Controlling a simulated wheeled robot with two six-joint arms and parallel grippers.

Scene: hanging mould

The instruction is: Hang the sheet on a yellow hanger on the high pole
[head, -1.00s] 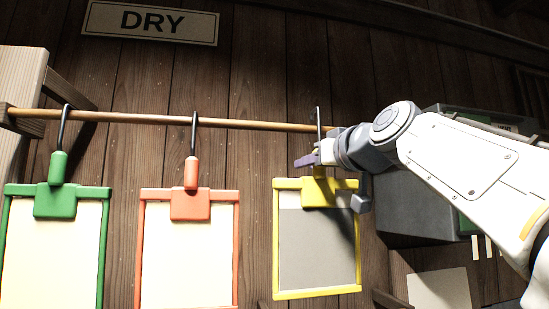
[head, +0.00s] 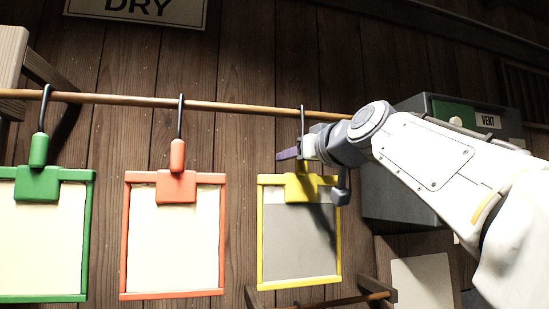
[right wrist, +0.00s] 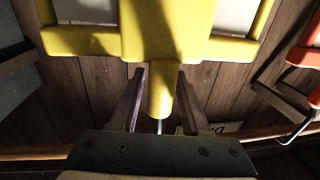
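The yellow hanger frame (head: 299,281) hangs at the high pole (head: 230,105), and its black hook (head: 302,122) appears to be over the pole. Inside the frame is a grey panel (head: 285,235) with a pale strip at the top; the arm's shadow crosses it. My right gripper (head: 292,153) is at the hanger's handle. In the right wrist view its fingers (right wrist: 162,90) stand on both sides of the yellow handle (right wrist: 163,98), with narrow gaps beside it. They look open around it. My left gripper is not in view.
A red hanger (head: 176,187) and a green hanger (head: 37,184) with cream sheets hang to the left. A dark vent box (head: 395,195) stands close on the right. A lower wooden rail (head: 335,300) runs below. A pale board (head: 422,283) is at lower right.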

